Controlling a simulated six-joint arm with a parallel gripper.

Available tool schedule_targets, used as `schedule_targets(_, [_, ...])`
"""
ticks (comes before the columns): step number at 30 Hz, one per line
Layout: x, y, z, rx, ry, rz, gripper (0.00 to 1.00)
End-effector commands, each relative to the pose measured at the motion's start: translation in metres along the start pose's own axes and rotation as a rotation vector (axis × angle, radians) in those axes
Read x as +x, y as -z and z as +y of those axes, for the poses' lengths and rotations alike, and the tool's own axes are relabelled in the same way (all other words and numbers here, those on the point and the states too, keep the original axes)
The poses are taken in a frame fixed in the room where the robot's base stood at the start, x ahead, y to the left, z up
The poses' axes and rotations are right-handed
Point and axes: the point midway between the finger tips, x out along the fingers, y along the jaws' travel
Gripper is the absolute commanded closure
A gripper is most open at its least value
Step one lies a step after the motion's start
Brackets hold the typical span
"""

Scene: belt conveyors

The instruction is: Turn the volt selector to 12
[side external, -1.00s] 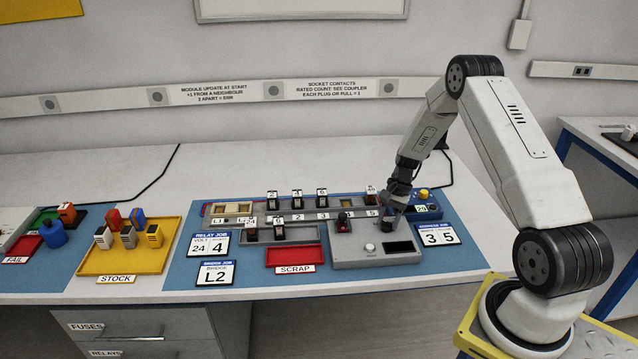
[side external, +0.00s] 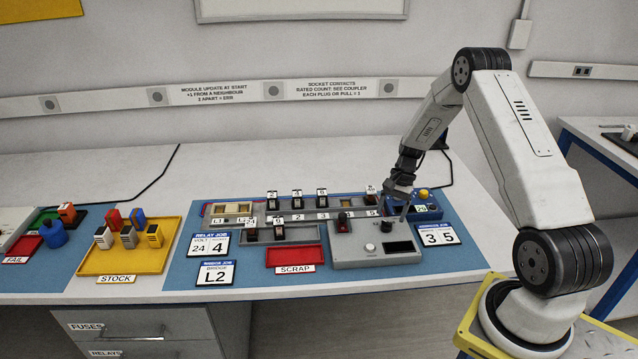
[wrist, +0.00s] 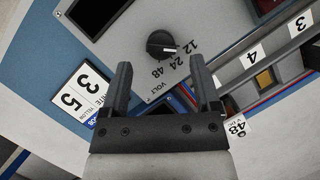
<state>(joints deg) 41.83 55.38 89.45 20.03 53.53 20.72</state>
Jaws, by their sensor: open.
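The volt selector is a round black knob (wrist: 160,44) with a white pointer mark, on the grey tester panel (wrist: 128,45). Its printed marks are 12, 24 and 48. The pointer lies close to the direction of the 12 mark. In the side view the knob (side external: 386,227) stands clear on the tester box (side external: 350,256). My gripper (side external: 406,212) is to the right of the knob and apart from it, over the back right of the box. In the wrist view my gripper (wrist: 160,66) is open and empty, with the knob beyond its fingertips.
A rail with several black modules (side external: 297,200) runs behind the tester. A blue unit with a yellow knob (side external: 423,194) stands at the back right. A red scrap tray (side external: 295,256) lies to the left, and a white job card (side external: 437,234) to the right.

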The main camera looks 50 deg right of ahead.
Motion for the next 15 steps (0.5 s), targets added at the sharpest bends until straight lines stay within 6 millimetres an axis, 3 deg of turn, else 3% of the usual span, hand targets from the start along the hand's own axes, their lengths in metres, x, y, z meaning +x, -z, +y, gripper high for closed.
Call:
schedule_targets(6, [-0.030, 0.000, -0.001, 0.000, 0.002, 0.002, 0.20])
schedule_targets(15, [-0.049, 0.000, 0.000, 0.000, -0.001, 0.000, 0.20])
